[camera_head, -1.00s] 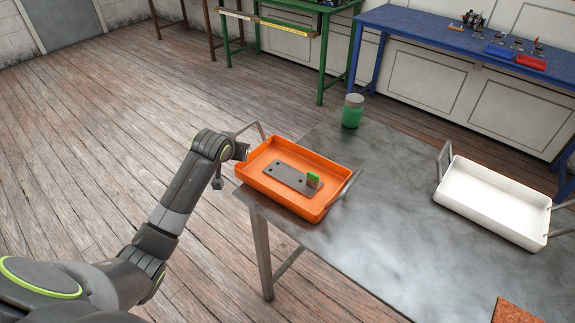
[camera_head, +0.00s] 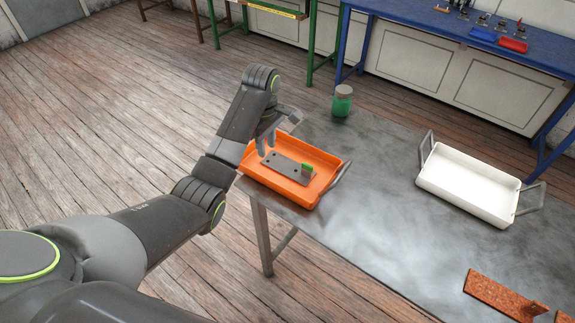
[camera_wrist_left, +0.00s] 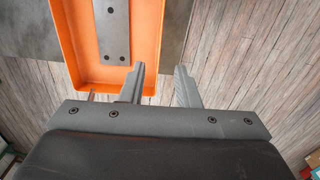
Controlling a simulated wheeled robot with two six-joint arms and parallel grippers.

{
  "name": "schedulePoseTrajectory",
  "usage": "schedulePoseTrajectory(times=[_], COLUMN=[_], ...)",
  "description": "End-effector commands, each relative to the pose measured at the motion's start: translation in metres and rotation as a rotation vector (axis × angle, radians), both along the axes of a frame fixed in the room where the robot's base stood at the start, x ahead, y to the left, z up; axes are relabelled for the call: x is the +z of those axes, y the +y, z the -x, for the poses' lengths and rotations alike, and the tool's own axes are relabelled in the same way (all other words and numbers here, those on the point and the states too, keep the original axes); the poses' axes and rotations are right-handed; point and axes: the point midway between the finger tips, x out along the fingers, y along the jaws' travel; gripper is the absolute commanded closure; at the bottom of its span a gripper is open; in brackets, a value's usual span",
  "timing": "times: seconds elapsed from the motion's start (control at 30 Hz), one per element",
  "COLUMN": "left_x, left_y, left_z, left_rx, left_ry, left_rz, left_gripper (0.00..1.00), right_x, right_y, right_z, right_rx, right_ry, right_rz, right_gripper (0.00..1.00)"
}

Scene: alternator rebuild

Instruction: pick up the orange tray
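The orange tray (camera_head: 275,187) sits on the left end of the grey metal table, with metal handles at its ends. A flat grey plate (camera_head: 284,168) with holes and a small green-topped block (camera_head: 308,171) lie inside it. My left gripper (camera_head: 265,146) is over the tray's far left end, fingers pointing down. My forearm hides the tray's left corner. My right gripper is out of view.
A white tray (camera_head: 470,182) with raised handles stands to the right on the table (camera_head: 370,215). A green jar (camera_head: 342,103) stands at the back edge, and rust-brown pieces (camera_head: 505,297) lie front right. The table's middle is clear.

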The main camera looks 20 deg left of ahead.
Motion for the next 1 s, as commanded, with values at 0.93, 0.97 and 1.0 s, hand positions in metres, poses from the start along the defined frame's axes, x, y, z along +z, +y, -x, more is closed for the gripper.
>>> schedulePoseTrajectory(times=[0.93, 0.97, 1.0], left_x=[-0.111, -0.114, -0.118], left_y=[0.001, 0.001, 0.001], left_z=[0.001, 0.001, 0.001], left_rx=[-0.002, -0.002, -0.002], left_ry=[0.0, 0.001, 0.0], left_rz=[-0.001, -0.001, -0.001], left_gripper=[0.71, 0.71, 0.71], right_x=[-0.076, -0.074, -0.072], right_y=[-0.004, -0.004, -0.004], right_z=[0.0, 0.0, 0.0], right_rx=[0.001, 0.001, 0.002], right_ry=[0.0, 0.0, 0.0], right_rz=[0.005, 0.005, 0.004], right_gripper=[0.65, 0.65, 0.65])
